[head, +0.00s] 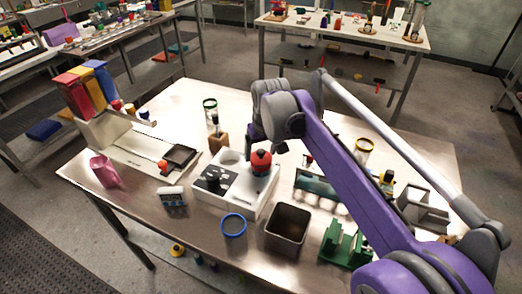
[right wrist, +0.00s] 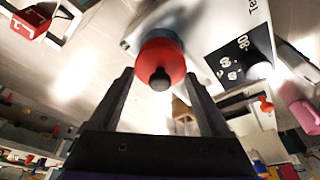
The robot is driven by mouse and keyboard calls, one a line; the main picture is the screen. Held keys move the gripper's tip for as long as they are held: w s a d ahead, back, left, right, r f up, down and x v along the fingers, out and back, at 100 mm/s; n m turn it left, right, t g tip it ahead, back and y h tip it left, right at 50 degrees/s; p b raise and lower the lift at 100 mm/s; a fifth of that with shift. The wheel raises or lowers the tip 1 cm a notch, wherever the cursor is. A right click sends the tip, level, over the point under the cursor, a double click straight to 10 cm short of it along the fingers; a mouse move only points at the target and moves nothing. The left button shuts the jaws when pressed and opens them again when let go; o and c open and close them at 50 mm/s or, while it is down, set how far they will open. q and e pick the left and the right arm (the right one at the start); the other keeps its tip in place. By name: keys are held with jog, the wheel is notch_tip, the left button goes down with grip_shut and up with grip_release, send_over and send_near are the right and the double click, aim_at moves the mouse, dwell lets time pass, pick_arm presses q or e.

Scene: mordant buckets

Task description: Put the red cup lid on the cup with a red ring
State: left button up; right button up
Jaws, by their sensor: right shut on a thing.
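The red lid (head: 261,157) is a rounded red piece with a black knob; it is over the white device in the head view. In the right wrist view the red lid (right wrist: 162,58) is between the fingertips, knob towards the camera, with a blue-grey shape partly hidden behind it. My right gripper (head: 266,140) comes down from above and is shut on the lid; its dark fingers (right wrist: 160,78) flank it in the right wrist view. I cannot make out the cup with a red ring, nor whether the lid touches anything below. My left gripper is not in view.
The white device (head: 214,196) with black dials stands mid-table. A dark square bin (head: 287,228), a blue-rimmed round vessel (head: 233,226) and a green stand (head: 342,246) are in front.

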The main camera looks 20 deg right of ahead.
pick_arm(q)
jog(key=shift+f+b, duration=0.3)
pick_arm(e)
jog(key=shift+f, duration=0.6)
jog(key=o, duration=1.2)
jog(key=shift+c, duration=0.2)
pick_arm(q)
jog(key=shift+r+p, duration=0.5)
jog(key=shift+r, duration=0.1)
pick_arm(e)
jog(key=v, duration=1.1)
jog(key=shift+f, duration=0.15)
